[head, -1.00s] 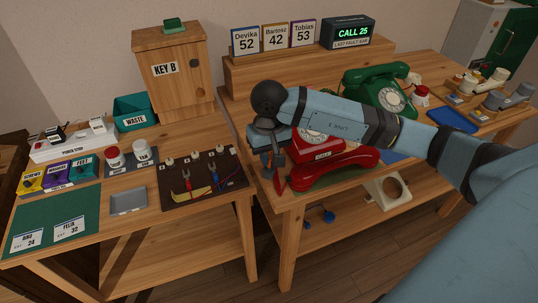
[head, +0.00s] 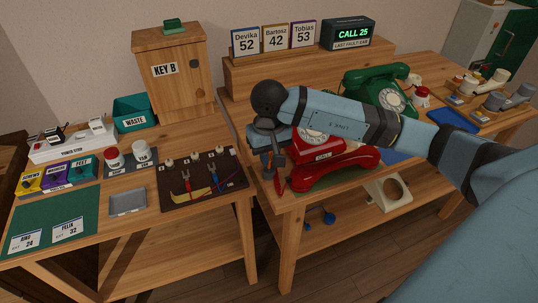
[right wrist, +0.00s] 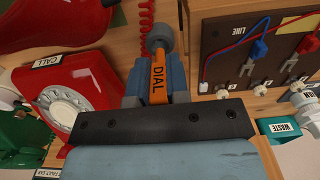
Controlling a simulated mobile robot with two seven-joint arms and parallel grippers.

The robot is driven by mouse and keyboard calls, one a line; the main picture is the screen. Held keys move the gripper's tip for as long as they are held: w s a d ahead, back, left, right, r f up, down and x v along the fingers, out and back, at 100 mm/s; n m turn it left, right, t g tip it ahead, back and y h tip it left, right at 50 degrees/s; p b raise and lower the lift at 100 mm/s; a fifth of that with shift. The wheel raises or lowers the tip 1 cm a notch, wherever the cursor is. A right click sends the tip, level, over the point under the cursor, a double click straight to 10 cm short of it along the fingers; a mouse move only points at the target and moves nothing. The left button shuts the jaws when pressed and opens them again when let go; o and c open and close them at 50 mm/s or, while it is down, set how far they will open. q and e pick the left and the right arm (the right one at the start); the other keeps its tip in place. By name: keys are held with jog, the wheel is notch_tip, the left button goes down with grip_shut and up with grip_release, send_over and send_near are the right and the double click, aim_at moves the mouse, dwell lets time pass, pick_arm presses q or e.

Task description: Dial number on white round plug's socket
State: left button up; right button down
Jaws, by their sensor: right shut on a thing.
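My right gripper (head: 272,162) is shut on an orange dial tool. In the right wrist view the dial tool (right wrist: 158,82) reads DIAL and has a grey round end beyond the fingers. The red phone (head: 322,143) stands just right of the gripper, with its handset (head: 335,172) lying in front of it. Its white dial (right wrist: 66,102) shows left of the gripper in the right wrist view, apart from the tool. The white power strip (head: 68,148) with black and white plugs lies on the left table; its small markings are unreadable. My left gripper is not in view.
A green phone (head: 378,88) stands behind my right arm. A dark LINE panel (head: 203,190) with coloured wires lies on the left table. Name cards (head: 275,38) and a CALL 25 display (head: 350,33) stand on the back shelf. A gap separates the tables.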

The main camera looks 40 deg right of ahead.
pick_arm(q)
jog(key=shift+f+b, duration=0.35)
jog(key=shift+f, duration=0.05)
pick_arm(e)
jog(key=shift+f, duration=0.4)
